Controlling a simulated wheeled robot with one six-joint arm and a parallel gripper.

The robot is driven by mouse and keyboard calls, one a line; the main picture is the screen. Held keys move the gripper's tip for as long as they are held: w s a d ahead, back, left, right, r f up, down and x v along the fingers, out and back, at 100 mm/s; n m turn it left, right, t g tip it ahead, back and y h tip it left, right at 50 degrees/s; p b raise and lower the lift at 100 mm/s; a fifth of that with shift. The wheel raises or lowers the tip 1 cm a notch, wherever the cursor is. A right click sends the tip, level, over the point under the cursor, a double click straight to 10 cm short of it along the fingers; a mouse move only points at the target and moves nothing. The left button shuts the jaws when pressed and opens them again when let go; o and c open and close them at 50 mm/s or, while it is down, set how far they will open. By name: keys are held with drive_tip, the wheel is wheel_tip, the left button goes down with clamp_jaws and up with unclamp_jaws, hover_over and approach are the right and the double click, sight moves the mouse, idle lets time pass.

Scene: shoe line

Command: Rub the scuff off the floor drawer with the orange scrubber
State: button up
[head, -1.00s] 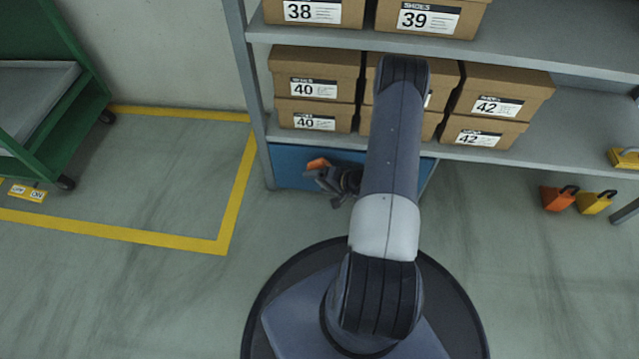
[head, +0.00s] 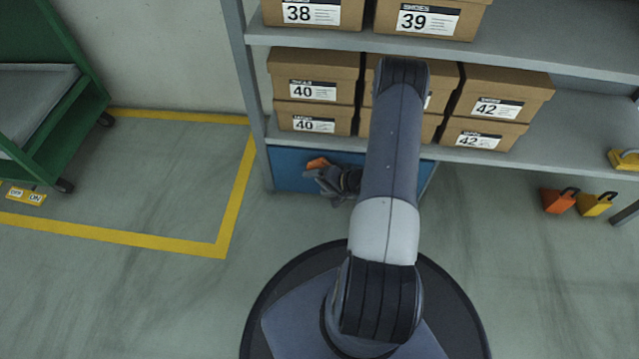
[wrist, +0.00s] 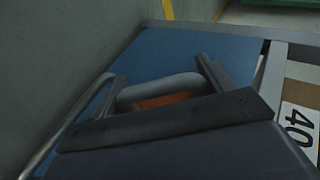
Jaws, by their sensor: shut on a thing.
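The floor drawer (head: 285,165) is the blue front under the lowest shelf, partly hidden by my arm. In the wrist view its blue face (wrist: 185,55) fills the middle, with a grey bar handle (wrist: 62,132) at the left. My gripper (head: 322,178) is at the drawer's left part and is shut on the orange scrubber (head: 317,163). In the wrist view my gripper (wrist: 160,85) holds the scrubber (wrist: 160,101) by its grey handle between the fingers. The scrubber is close to the blue face; I cannot tell whether it touches. No scuff can be made out.
Shoe boxes (head: 305,78) stand on the shelves above the drawer. An orange block (head: 557,201) and a yellow block (head: 594,205) with dark handles are on the floor at right. A green cart (head: 75,130) stands at left, beside yellow floor lines (head: 120,233).

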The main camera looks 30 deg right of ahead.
drive_tip(key=shift+w+d, duration=0.2)
drive_tip(key=shift+w, duration=0.15)
drive_tip(key=shift+s+d+b, duration=0.45)
drive_tip(key=shift+d+b, duration=0.05)
drive_tip(key=shift+d, duration=0.1)
drive_tip(key=shift+s+d, duration=0.65)
drive_tip(key=shift+d, duration=0.2)
drive_tip(key=shift+s+d, duration=0.35)
drive_tip(key=shift+d, duration=0.3)
drive_tip(key=shift+s+d, duration=0.4)
drive_tip(key=shift+d, duration=0.2)
drive_tip(key=shift+s+d, duration=0.35)
drive_tip(key=shift+d, duration=0.3)
drive_tip(key=shift+s+d, duration=0.95)
drive_tip(key=shift+d, duration=0.25)
